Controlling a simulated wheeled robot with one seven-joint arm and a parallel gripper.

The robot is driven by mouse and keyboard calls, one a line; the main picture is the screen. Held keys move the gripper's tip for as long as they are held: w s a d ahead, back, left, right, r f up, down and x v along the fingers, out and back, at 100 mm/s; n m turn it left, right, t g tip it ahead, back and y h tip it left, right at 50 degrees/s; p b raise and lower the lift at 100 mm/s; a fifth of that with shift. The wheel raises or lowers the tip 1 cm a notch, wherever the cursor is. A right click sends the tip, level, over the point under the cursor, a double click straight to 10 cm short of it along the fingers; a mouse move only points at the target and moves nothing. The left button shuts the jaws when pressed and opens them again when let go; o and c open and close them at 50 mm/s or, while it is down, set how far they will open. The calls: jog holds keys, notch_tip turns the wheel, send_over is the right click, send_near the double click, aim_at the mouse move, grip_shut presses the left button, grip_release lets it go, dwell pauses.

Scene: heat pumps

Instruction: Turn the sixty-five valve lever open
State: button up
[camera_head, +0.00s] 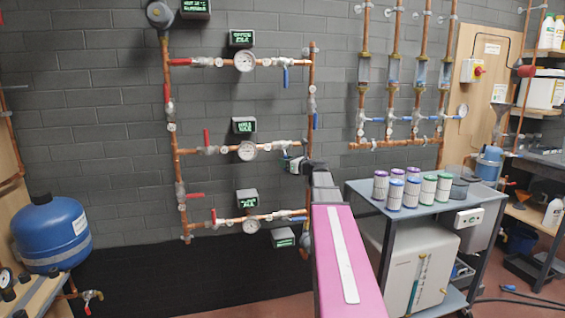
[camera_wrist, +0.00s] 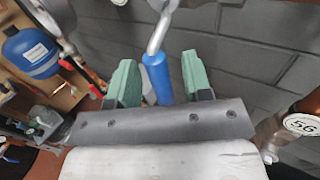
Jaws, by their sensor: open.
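A blue valve lever (camera_wrist: 157,77) on a bent metal shank shows in the wrist view, between the two green fingers of my gripper (camera_wrist: 160,66). The fingers stand apart, with a gap visible on each side of the lever. In the head view my gripper (camera_head: 298,165) is at the right end of the middle pipe row, beside a valve (camera_head: 284,144), and hides most of this lever. I cannot read a sixty-five label on it. A round white tag (camera_wrist: 302,124) at the right of the wrist view seems to read 56.
Pipe rows with gauges (camera_head: 247,151) and red levers (camera_head: 207,138) run along the grey brick wall. Other blue levers hang above, at the top right (camera_head: 285,77). A trolley (camera_head: 407,205) with several filters stands right of my arm. A blue tank (camera_head: 52,232) is at left.

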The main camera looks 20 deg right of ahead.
jog(key=shift+x, duration=1.1)
grip_shut()
